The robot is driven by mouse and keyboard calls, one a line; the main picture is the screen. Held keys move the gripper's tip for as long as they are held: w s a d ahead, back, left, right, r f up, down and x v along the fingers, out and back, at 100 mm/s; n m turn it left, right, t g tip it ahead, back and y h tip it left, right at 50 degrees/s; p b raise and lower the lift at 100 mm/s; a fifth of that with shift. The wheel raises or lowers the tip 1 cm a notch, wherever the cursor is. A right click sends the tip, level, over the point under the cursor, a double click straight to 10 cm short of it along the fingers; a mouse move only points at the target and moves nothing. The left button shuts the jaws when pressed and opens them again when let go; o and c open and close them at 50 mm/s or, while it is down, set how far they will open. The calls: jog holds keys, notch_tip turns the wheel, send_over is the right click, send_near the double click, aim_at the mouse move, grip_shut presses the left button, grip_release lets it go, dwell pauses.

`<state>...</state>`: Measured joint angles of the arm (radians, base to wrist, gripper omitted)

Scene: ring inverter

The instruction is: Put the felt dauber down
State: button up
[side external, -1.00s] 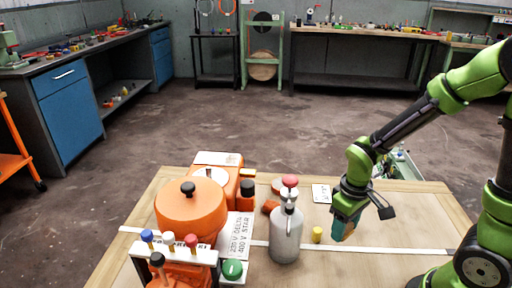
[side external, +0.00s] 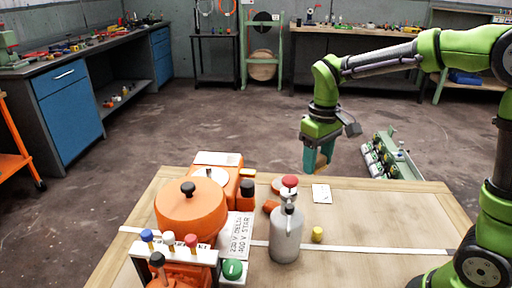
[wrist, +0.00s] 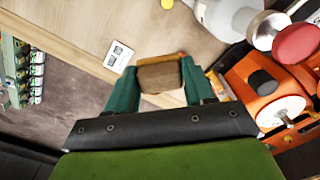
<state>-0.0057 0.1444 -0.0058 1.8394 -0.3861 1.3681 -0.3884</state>
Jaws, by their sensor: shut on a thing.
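The felt dauber, a tan-brown block with an orange edge, shows between my fingers in the wrist view (wrist: 160,77). My gripper (side external: 317,167) has teal fingers and is shut on it. In the side view the fingers mostly hide the dauber. The gripper hangs in the air by the far edge of the wooden bench (side external: 370,220), above and behind a small white card (side external: 321,193). The card also shows just ahead of the fingers in the wrist view (wrist: 118,56).
An orange machine (side external: 190,215) and a switch block with coloured knobs fill the bench's left. A rack of green-and-white items (side external: 385,155) stands beyond the bench. The bench's right side is mostly clear.

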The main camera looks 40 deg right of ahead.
dwell(0.5)
jog(key=shift+s+d, duration=0.1)
jog(key=s+f+n, duration=0.2)
jog(key=s+f, duration=0.2)
jog(key=s+f+n, duration=0.3)
jog(key=s+f, duration=0.2)
jog(key=s+f+n, duration=0.3)
jog(key=s+f, duration=0.1)
jog(key=shift+s+f, duration=0.15)
jog(key=shift+s, duration=0.1)
jog(key=shift+w+f+n, duration=0.1)
jog(key=shift+w+n, duration=0.1)
jog(key=shift+n, duration=0.2)
jog(key=w, duration=0.5)
jog(key=w+f, duration=0.1)
jog(key=w, duration=0.9)
jog(key=shift+w+d+f, duration=0.1)
jog(key=shift+w+f, duration=0.1)
jog(key=shift+w, duration=0.1)
jog(key=shift+w+f, duration=0.15)
jog(key=shift+f, duration=0.75)
jog(key=shift+w+f, duration=0.1)
jog(key=shift+f, duration=0.75)
jog(key=shift+f, duration=0.15)
jog(key=o, duration=1.1)
